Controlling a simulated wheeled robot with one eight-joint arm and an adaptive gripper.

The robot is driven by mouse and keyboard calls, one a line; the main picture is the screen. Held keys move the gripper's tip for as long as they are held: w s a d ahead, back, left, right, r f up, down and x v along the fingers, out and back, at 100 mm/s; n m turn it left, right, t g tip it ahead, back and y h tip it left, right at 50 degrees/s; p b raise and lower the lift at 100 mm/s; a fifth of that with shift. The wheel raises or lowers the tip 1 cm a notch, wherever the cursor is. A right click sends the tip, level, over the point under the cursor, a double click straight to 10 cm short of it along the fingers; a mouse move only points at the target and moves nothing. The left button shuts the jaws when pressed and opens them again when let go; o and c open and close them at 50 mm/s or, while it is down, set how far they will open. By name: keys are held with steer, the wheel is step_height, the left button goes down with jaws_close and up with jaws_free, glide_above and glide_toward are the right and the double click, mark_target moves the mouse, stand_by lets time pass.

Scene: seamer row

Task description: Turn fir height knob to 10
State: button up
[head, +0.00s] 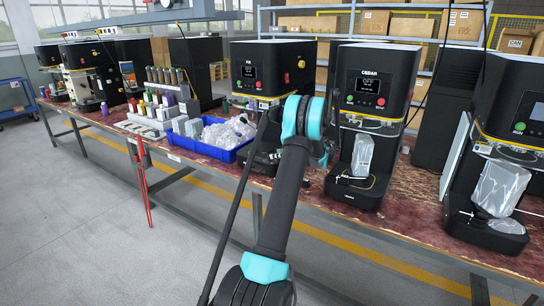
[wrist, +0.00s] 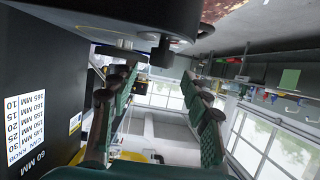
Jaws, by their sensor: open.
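The fir seamer (head: 268,66), a black machine with a screen and the label FIR, stands on the bench left of the cedar seamer (head: 375,75). My arm hides its lower right part, and I cannot make out its height knob in the head view. In the wrist view, a short dark cylinder (wrist: 162,53), possibly the knob, sticks out under a black rounded machine part. My gripper (wrist: 158,82) is open, with its green-padded fingers apart and nothing between them. The cylinder shows beyond the fingertips, roughly centred between them. My gripper is hidden in the head view.
A white chart (wrist: 26,122) headed CAN and KNOB lists sizes beside numbers 10 to 30 on a black panel. A blue tray (head: 213,153) of clear bags, a grey rack and other seamers stand along the bench (head: 305,205). The floor in front is clear.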

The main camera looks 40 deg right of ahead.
steer(key=v, duration=0.6)
steer(key=shift+s, duration=0.3)
steer(key=shift+d+r, duration=0.1)
